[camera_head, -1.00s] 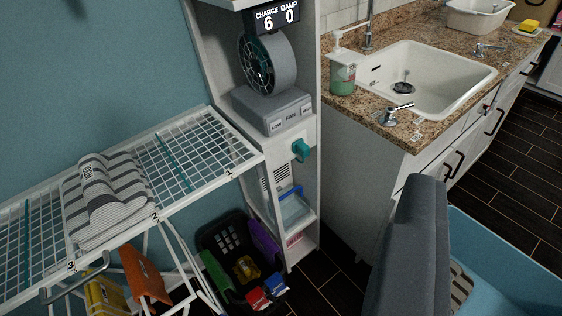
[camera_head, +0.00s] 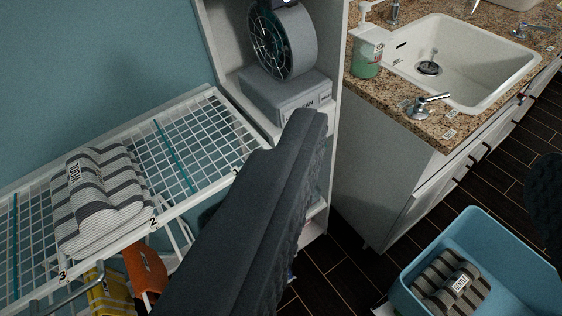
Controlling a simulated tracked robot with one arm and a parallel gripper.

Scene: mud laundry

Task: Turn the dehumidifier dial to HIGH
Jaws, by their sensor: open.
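My gripper (camera_head: 428,138) is open and empty. Its left dark grey padded finger (camera_head: 262,215) crosses the middle of the view, and its right finger (camera_head: 546,200) shows at the right edge. The left finger's tip overlaps the front of a shelf unit (camera_head: 333,90). A grey box (camera_head: 285,93) with partly hidden front labels sits on the shelf, with a round fan (camera_head: 285,40) on top. The teal dial and the vented white dehumidifier front under the box are hidden behind the left finger.
A white drying rack (camera_head: 205,195) with a striped folded towel (camera_head: 100,195) stands left. A counter (camera_head: 425,125) with a sink (camera_head: 470,60) and soap bottle (camera_head: 367,55) is right. A blue tub (camera_head: 420,285) holding a striped towel (camera_head: 448,283) is lower right. Dark floor shows between.

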